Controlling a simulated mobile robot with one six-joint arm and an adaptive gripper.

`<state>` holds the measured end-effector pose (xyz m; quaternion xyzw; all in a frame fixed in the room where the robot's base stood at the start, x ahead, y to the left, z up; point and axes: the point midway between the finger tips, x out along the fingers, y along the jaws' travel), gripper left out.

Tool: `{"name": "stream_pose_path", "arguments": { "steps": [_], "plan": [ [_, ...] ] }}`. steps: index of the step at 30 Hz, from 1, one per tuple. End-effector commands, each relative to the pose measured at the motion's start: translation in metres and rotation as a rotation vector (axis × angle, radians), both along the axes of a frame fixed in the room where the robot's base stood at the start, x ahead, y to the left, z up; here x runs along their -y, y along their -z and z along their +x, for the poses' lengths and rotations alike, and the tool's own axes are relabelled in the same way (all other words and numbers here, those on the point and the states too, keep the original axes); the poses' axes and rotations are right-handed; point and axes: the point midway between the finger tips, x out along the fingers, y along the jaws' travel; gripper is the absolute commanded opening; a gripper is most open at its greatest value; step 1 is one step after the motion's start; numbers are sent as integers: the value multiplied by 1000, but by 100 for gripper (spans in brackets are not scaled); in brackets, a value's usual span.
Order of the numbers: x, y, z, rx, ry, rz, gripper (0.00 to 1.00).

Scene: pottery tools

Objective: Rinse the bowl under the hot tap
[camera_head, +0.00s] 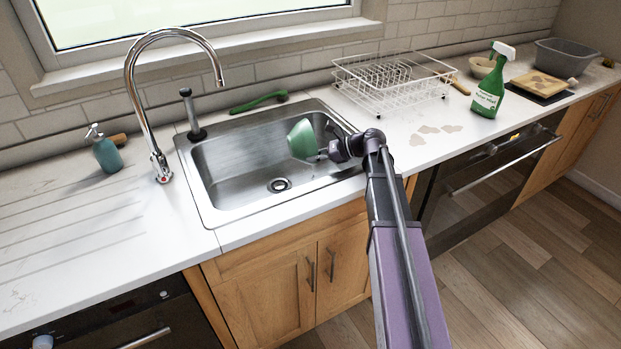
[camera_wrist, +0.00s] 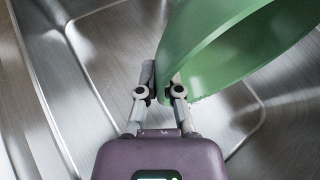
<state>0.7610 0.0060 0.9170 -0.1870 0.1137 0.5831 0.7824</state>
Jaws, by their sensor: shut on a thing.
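A green bowl (camera_head: 301,140) is held tilted on its side inside the steel sink, toward its right part. My gripper (camera_head: 322,154) is shut on the bowl's rim. In the wrist view the bowl (camera_wrist: 245,40) fills the upper right, and my gripper's fingers (camera_wrist: 165,85) pinch its edge. The chrome tap (camera_head: 150,90) stands at the left of the sink, its tall curved spout ending above the sink's left side. A red mark shows at its base. I see no water flowing. The bowl is to the right of the spout.
The sink (camera_head: 235,160) has a drain (camera_head: 279,185) in its floor. A teal soap bottle (camera_head: 106,153) stands left. A wire dish rack (camera_head: 395,85) and green spray bottle (camera_head: 489,88) stand right.

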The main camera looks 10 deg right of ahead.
Motion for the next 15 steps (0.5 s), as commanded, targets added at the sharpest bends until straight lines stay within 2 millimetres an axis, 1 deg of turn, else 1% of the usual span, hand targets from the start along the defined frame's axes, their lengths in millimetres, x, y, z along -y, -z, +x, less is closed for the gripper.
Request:
{"name": "stream_pose_path", "arguments": {
  "steps": [3,10,15],
  "plan": [
    [4,-7,2,-7,0,67,0],
    [7,-12,2,-12,0,111,0],
    [11,-19,4,-20,-1,181,0]
  ]
}}
